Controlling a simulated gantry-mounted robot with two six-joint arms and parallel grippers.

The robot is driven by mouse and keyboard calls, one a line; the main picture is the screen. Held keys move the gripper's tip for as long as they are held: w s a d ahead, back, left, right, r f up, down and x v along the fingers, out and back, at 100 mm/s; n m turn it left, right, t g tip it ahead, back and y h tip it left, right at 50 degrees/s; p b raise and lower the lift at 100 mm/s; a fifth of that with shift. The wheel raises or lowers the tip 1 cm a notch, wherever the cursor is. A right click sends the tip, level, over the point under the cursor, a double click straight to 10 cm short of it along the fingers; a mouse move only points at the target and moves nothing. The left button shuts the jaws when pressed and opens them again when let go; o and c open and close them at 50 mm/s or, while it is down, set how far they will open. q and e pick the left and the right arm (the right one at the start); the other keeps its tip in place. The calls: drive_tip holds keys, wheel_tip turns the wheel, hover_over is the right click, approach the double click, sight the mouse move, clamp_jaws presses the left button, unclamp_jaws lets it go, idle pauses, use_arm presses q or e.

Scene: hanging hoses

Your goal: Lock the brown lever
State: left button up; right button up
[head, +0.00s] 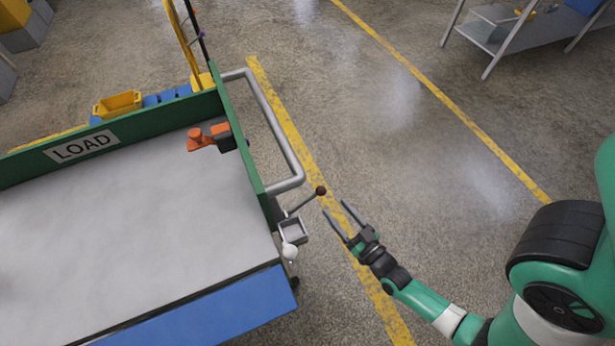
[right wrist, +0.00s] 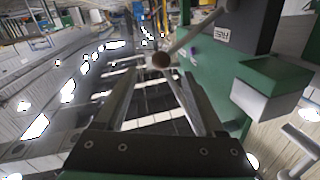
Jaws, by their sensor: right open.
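The brown lever is a thin metal rod with a round brown knob (head: 321,190). It sticks out from the end of the green cart wall, below the handrail, pointing up and right in the head view. My right gripper (head: 337,208) is open and empty. Its two fingertips are just to the lower right of the knob. In the right wrist view the knob (right wrist: 162,61) appears just beyond and slightly above the gap between the fingertips (right wrist: 158,80), with the rod running up and right. I cannot tell whether a finger touches it. My left gripper is out of view.
The cart's grey bed (head: 120,235) fills the left, with a green wall labelled LOAD. A grey handrail (head: 270,125) rises beside the lever. A small metal box (head: 291,231) and white knob (head: 289,251) sit below it. Open floor lies to the right.

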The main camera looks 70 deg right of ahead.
sight(318, 187)
drive_tip(key=b+x, duration=0.2)
drive_tip(key=x, duration=1)
drive_tip(key=shift+r, duration=0.2)
drive_tip(key=shift+s+a, duration=0.1)
clamp_jaws()
idle(0.7)
